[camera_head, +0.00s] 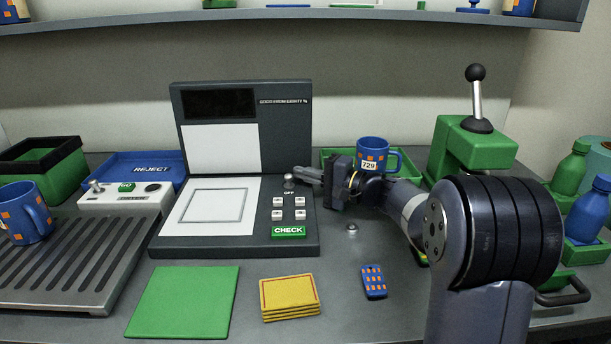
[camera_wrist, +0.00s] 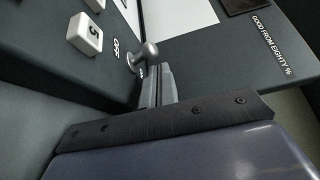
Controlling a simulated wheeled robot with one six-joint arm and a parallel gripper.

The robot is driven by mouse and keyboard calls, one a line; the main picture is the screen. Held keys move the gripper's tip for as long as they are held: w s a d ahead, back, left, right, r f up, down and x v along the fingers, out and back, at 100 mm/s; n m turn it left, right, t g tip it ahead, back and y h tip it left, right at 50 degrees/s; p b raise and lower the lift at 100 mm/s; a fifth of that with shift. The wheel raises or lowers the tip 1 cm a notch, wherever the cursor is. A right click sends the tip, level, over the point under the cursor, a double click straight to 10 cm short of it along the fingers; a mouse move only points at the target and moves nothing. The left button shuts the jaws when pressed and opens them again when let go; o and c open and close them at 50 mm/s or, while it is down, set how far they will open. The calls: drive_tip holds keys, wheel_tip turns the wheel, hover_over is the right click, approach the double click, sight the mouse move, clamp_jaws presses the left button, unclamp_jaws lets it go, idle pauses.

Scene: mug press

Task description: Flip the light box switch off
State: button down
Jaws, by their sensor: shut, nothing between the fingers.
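The light box (camera_head: 240,243) stands on the bench with an upright back panel and a dark display (camera_head: 219,103). Its switch (camera_head: 289,181) is a small metal knob at the right of the base, above the OFF label and the white buttons. In the wrist view the switch (camera_wrist: 145,55) stands between the OFF and ON labels, the ON label partly hidden. My gripper (camera_head: 300,176) is shut and empty, its fingertips right beside the knob from the right. In the wrist view the fingertips (camera_wrist: 158,78) are close to the knob; I cannot tell if they touch.
A blue mug (camera_head: 372,151) in a green tray stands behind my forearm. A green lever press (camera_head: 472,145) is at the right. A control box (camera_head: 125,195) and a slatted rack (camera_head: 75,262) lie left. Yellow cards (camera_head: 289,297) and a green mat (camera_head: 183,302) lie in front.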

drive_tip(key=v, duration=1.1)
drive_tip(key=shift+p, duration=0.3)
drive_tip(key=shift+w+a, duration=0.1)
drive_tip(key=x, duration=0.5)
drive_tip(key=shift+w+a, duration=0.15)
drive_tip(key=shift+a, duration=0.1)
drive_tip(key=shift+w+d+r+p, duration=0.15)
drive_tip(key=shift+d+r+p, duration=0.15)
drive_tip(key=shift+p, duration=0.8)
drive_tip(key=shift+w+a+m+p, duration=0.15)
drive_tip(key=shift+m+p, duration=0.25)
drive_tip(key=shift+p, duration=0.4)
drive_tip(key=p, duration=0.4)
drive_tip(key=shift+w+r+m+g+h, duration=0.1)
drive_tip(key=shift+w+m+g+h, duration=0.2)
drive_tip(key=shift+m+g, duration=0.1)
drive_tip(key=p, duration=0.5)
drive_tip(key=shift+w+m+g, duration=0.15)
drive_tip(key=shift+m+g, duration=0.15)
drive_tip(key=shift+m, duration=0.1)
drive_tip(key=shift+b+v, duration=0.5)
drive_tip(key=shift+v, duration=1.75)
